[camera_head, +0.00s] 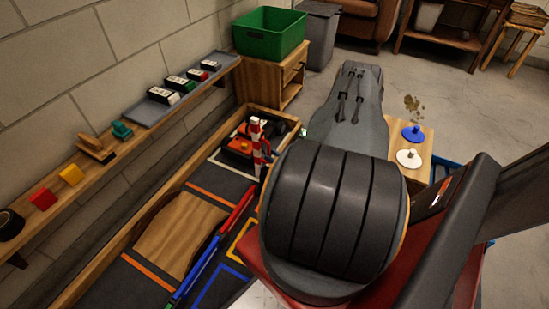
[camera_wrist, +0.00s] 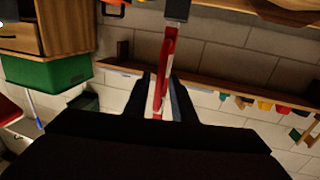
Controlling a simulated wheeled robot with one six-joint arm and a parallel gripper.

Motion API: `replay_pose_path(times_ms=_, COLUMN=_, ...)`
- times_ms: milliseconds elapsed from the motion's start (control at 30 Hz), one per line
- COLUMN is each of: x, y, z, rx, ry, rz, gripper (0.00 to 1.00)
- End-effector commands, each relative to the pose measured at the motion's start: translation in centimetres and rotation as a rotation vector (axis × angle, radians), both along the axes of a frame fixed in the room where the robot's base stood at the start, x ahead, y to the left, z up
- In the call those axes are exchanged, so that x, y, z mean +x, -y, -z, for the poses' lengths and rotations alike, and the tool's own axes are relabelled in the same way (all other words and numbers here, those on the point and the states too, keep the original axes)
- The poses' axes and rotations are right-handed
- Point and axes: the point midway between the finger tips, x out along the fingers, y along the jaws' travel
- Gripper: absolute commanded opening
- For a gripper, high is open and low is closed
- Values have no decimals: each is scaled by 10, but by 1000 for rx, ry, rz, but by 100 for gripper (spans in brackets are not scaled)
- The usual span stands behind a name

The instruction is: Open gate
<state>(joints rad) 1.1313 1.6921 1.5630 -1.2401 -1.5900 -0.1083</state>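The gate appears to be the red-and-white striped piece (camera_head: 259,148), which stands roughly upright beside the track in the head view. Its lower end is partly hidden by my arm. In the wrist view a red-and-white bar (camera_wrist: 168,50) runs from a dark grey block (camera_wrist: 178,9) down to my gripper (camera_wrist: 165,92). The bar lies between the two dark fingers. I cannot tell whether the fingers press on it or only stand around it. My arm hides the gripper in the head view.
An orange-and-black racecar (camera_head: 238,146) is at the track's far end, behind the striped piece. A wooden ramp (camera_head: 180,235) and a red, blue and green barrier (camera_head: 213,247) lie nearer. A green bin (camera_head: 270,33) tops a wooden cabinet. A wall shelf (camera_head: 95,170) runs along the left.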

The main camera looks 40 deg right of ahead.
Motion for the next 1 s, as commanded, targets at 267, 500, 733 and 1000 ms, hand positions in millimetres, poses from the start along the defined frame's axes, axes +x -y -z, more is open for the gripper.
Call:
replay_pose_path(times_ms=267, x=0, y=-1, z=-1, rx=0, ry=3, rz=-2, gripper=29)
replay_pose_path(times_ms=500, x=-20, y=2, z=-2, rx=2, ry=3, rz=2, gripper=29)
replay_pose_path(times_ms=733, x=-57, y=7, z=-3, rx=1, ry=3, rz=3, gripper=29)
replay_pose_path(times_ms=1000, x=-77, y=8, z=-2, rx=1, ry=3, rz=-1, gripper=29)
